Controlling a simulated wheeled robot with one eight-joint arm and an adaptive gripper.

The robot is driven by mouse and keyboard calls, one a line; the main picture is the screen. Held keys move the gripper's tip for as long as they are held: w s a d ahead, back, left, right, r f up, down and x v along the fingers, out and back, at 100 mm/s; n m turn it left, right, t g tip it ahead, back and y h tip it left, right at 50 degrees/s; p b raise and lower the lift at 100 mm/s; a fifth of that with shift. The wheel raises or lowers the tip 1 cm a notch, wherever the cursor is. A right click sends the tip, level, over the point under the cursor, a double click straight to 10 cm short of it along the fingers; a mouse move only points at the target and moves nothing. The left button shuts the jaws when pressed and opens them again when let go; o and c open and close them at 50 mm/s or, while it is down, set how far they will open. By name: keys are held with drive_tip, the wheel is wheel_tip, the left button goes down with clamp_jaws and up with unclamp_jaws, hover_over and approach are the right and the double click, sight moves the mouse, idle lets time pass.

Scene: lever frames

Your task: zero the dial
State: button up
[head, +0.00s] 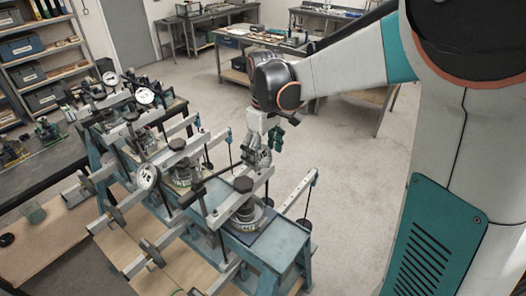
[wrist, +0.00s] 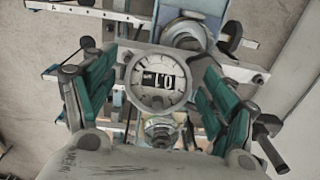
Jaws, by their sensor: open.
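My gripper (head: 268,142) hangs over the far right side of the lever frames in the head view. In the wrist view its green fingers stand wide apart, with nothing between their tips (wrist: 158,62). A round dial with a pale face and dark marks (wrist: 161,79) shows between and beyond the fingers; the dark characters on its face are too small to read surely. I cannot tell which one the wrist view shows.
The blue-grey frame bench (head: 268,246) carries several metal beams (head: 242,196), hanging weights and round dark-topped pieces (head: 243,186). Shelves (head: 42,60) stand at the left and worktables (head: 235,42) at the back. The floor (head: 345,150) right of the frames is clear.

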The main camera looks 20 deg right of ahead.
drive_tip(key=c, duration=1.1)
drive_tip(key=shift+o, duration=0.2)
drive_tip(key=shift+w+d+f+m+g+y+b, duration=0.1)
drive_tip(key=shift+d+f+m+g+y+b, duration=0.15)
drive_tip(key=shift+m+y+b, duration=0.6)
drive_tip(key=shift+r+m+g+y+b, duration=0.1)
drive_tip(key=shift+m+g+y+b, duration=0.25)
drive_tip(key=shift+b, duration=0.4)
drive_tip(key=shift+a+r, duration=0.1)
drive_tip(key=shift+r, duration=0.05)
drive_tip(key=o, duration=1.1)
drive_tip(key=shift+c, duration=0.2)
